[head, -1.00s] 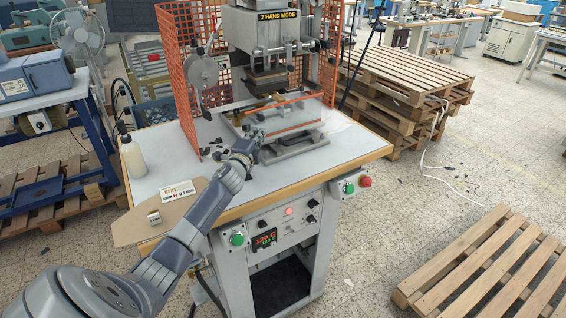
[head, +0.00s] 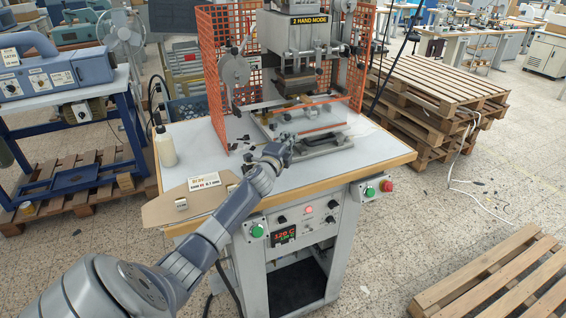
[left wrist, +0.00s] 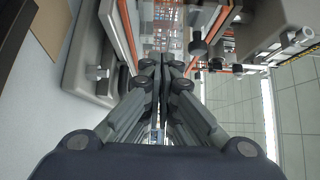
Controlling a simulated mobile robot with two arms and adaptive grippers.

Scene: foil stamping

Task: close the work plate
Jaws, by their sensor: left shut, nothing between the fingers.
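The foil press (head: 309,48) stands on a white-topped bench. Its work plate (head: 322,130) is low at the front, below the raised press head, with a grey base and an orange-red edge. My left gripper (head: 290,138) is at the plate's left front side, seen small in the head view. In the left wrist view its fingers (left wrist: 160,72) are together and empty. A grey plate part with a small knob (left wrist: 95,72) lies left of the fingers there. Whether the fingertips touch the plate I cannot tell. My right gripper is out of view.
Orange mesh guards (head: 217,70) flank the press. A white bottle (head: 165,147) and a cardboard piece with a label (head: 180,210) are on the bench's left. Stacked pallets (head: 440,85) stand behind right; another pallet (head: 500,285) lies on the floor front right.

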